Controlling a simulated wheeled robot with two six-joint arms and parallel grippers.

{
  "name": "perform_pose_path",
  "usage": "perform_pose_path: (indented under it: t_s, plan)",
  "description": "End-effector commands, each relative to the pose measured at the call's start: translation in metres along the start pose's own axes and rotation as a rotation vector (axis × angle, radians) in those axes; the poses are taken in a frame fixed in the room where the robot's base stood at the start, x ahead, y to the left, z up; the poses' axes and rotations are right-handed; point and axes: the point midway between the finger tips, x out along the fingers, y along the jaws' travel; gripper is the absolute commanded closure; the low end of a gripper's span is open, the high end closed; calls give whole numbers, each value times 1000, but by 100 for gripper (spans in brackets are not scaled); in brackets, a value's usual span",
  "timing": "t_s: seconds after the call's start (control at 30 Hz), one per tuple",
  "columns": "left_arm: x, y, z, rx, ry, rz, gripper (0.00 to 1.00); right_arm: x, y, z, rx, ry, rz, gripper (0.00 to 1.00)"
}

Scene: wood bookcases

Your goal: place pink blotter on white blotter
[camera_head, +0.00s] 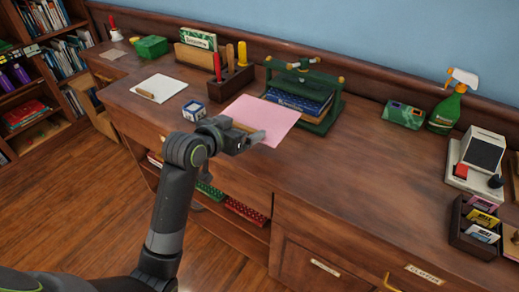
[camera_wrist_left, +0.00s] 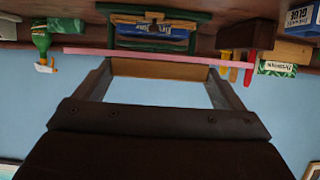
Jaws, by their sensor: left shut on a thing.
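The pink blotter (camera_head: 272,117) is a flat pink sheet with a light wooden strip. My left gripper (camera_head: 248,135) is shut on this wooden strip, and the sheet extends beyond the fingers over the desk. The left wrist view is upside down; there the pink blotter (camera_wrist_left: 160,55) shows edge-on as a thin, nearly level line, with its wooden strip between the fingers. The white blotter (camera_head: 164,85) lies flat on the desk to the left, with a wooden strip on its near edge. My left gripper is to the right of it. My right gripper is not in view.
A blue-and-white cube (camera_head: 194,110) stands between the white blotter and my gripper. A wooden tool holder (camera_head: 236,81) and a green press (camera_head: 325,105) stand behind. The desk (camera_head: 350,180) is clear at centre right. A green spray bottle (camera_head: 447,108) stands further right.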

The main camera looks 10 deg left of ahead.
Motion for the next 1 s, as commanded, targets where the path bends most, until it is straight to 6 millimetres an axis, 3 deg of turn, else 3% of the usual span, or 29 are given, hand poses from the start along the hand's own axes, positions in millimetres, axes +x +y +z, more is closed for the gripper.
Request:
perform_pose_path:
  t_s: [0.1,0.43,1.0]
  plan:
    - [8,-2,11,7,1,14,34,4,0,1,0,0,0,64]
    - [10,-1,14,7,1,16,34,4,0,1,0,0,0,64]
    - [39,-1,86,5,-3,16,34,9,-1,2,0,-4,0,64]
